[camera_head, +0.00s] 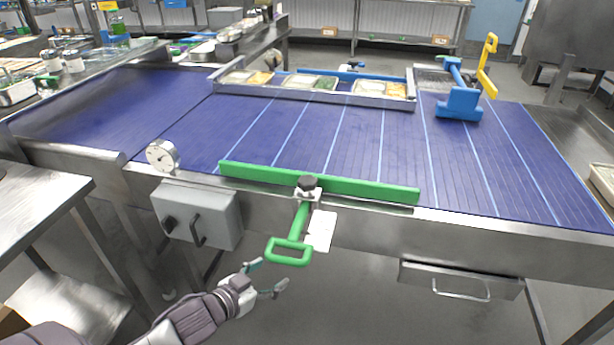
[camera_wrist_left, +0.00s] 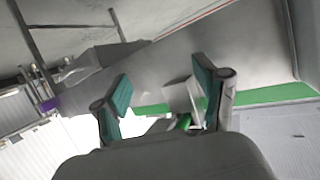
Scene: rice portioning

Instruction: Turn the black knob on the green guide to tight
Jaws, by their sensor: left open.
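The green guide (camera_head: 370,188) runs along the near edge of the blue conveyor belt; part of it also shows in the left wrist view (camera_wrist_left: 270,95). The black knob (camera_head: 307,183) sits on its clamp at the front rail. A green loop handle (camera_head: 289,250) hangs down below the knob, with a white tag (camera_head: 321,230) beside it. My left gripper (camera_head: 265,277) is open and empty, below and left of the handle, apart from it. Its two teal-padded fingers (camera_wrist_left: 165,98) stand wide apart in the left wrist view. My right gripper is not in view.
A grey control box (camera_head: 197,214) with a handle and a round dial gauge (camera_head: 162,155) are left of the guide on the front rail. A drawer (camera_head: 461,281) is at lower right. Food trays (camera_head: 313,82) and a blue fixture (camera_head: 459,104) stand across the belt.

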